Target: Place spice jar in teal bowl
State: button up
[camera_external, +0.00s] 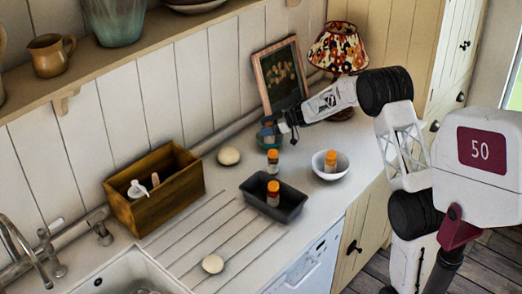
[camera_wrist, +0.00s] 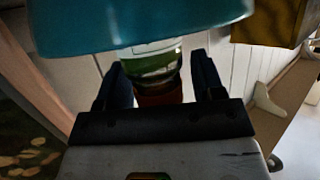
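The teal bowl (camera_external: 270,145) sits on the counter toward the wall, mostly behind my gripper (camera_external: 268,131). In the wrist view the bowl (camera_wrist: 150,25) fills the top edge, very close. A spice jar (camera_wrist: 158,62) with green contents and a reddish-brown lid shows there between my fingers (camera_wrist: 162,80), lid toward my gripper. The bowl's rim hides its far end, so I cannot tell if it touches the bowl. A gap shows between the lid and the right finger; my gripper looks open around the jar. The external view does not show this jar clearly.
Orange-lidded jars stand on the counter (camera_external: 273,161), in a dark tray (camera_external: 290,210) and in a white bowl (camera_external: 342,171). A wooden box (camera_external: 150,213) is left. A picture frame (camera_external: 280,76) and lamp (camera_external: 338,48) stand behind. Round pale items (camera_external: 229,155) lie about.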

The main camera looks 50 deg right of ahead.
jog(key=shift+o, duration=0.2)
jog(key=shift+r, duration=0.1)
jog(key=shift+s+d+r, duration=0.1)
jog(key=shift+s, duration=0.05)
jog(key=v, duration=1.1)
jog(key=shift+s+d+r, duration=0.15)
jog(key=shift+s+r, duration=0.05)
dwell(0.5)
